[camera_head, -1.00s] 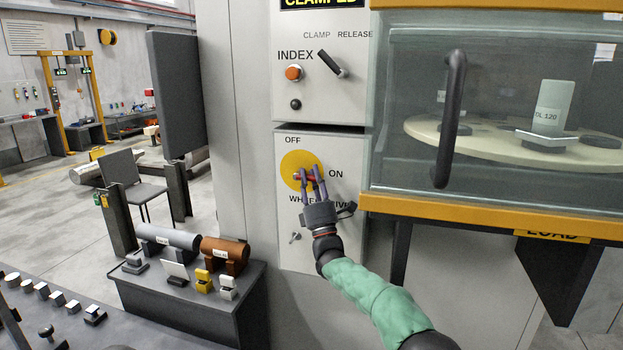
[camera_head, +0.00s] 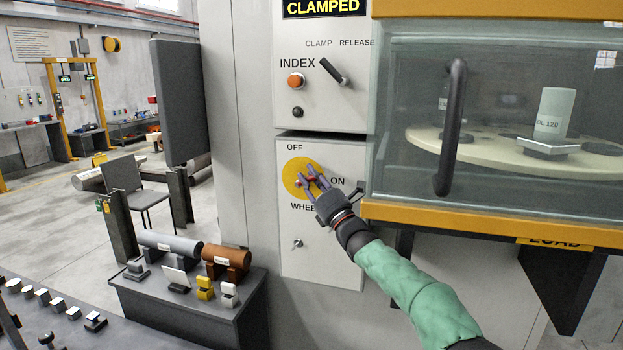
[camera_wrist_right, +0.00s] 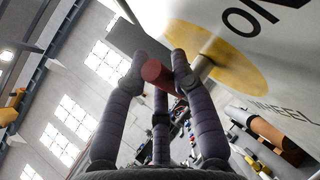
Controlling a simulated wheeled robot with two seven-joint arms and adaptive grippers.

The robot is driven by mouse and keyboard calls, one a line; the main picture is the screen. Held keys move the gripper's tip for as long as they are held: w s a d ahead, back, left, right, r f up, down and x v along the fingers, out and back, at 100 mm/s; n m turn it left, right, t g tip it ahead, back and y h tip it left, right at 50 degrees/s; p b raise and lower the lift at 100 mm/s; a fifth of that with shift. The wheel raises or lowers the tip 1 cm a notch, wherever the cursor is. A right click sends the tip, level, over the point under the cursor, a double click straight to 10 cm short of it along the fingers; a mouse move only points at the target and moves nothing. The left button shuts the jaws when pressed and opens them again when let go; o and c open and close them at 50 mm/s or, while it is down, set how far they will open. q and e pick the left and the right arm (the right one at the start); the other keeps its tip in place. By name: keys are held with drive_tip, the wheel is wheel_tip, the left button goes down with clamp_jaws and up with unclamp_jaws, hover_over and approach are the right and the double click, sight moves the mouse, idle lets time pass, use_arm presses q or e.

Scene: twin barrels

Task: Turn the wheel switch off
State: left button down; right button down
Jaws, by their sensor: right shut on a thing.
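The wheel switch is a yellow disc (camera_head: 291,173) with a red handle (camera_head: 312,181), on a grey panel lettered OFF above the disc and ON at its right. My right gripper (camera_head: 313,177) is shut on the handle, its fingers partly covering it and its wrist coming in from the lower right. In the right wrist view, the red handle end (camera_wrist_right: 157,73) lies between the fingers, in front of the yellow disc (camera_wrist_right: 243,64). The fingers hide the handle's exact angle. My left gripper is not in view.
A panel above holds an orange button (camera_head: 296,80) and a black CLAMP/RELEASE lever (camera_head: 334,71). A glass-fronted cabinet with a black door handle (camera_head: 451,127) juts out on the right. A low bench (camera_head: 190,312) with rollers and small blocks stands at lower left.

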sight(311, 176)
drive_tip(key=c, duration=1.3)
unclamp_jaws()
drive_tip(key=shift+o, duration=0.2)
drive_tip(key=shift+r, duration=0.1)
wheel_tip(311, 176, up, 10)
drive_tip(key=shift+f, duration=0.1)
